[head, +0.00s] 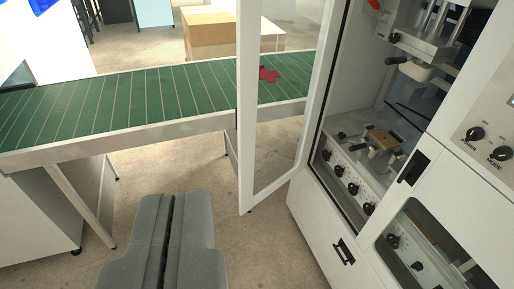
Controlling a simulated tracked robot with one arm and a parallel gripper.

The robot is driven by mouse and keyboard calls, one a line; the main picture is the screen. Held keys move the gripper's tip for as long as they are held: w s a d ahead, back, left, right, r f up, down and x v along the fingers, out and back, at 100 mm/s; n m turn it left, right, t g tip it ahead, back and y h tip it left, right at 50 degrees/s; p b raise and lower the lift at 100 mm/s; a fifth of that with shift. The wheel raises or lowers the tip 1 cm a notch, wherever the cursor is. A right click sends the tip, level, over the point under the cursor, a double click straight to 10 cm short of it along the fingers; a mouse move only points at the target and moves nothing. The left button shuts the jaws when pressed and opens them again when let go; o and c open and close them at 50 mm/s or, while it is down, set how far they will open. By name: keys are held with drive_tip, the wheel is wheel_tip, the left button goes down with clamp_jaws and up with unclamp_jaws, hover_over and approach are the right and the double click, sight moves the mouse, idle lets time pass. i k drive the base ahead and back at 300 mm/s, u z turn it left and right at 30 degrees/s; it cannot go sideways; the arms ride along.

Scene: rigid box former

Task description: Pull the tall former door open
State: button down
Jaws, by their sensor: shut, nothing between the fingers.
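The tall former door (246,120) is a white frame with a clear pane. It stands swung open, out from the front of the white former (325,225), with its right edge by the cabinet opening. The inside of the former shows through the opening. My gripper (172,197) shows at the bottom as two grey fingers, shut and empty. It is left of the door's lower free corner and apart from it in the picture. The top of the door is cut off by the frame.
A green conveyor (120,105) with a metal side rail runs across behind the door. A red piece (268,75), seen through the pane, lies on it. Cardboard boxes (212,35) stand behind. Bare floor (185,165) lies between conveyor and former.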

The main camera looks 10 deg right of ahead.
sight(248, 12)
drive_tip(key=z, duration=0.1)
drive_tip(key=i, duration=1.05)
drive_tip(key=z, duration=0.7)
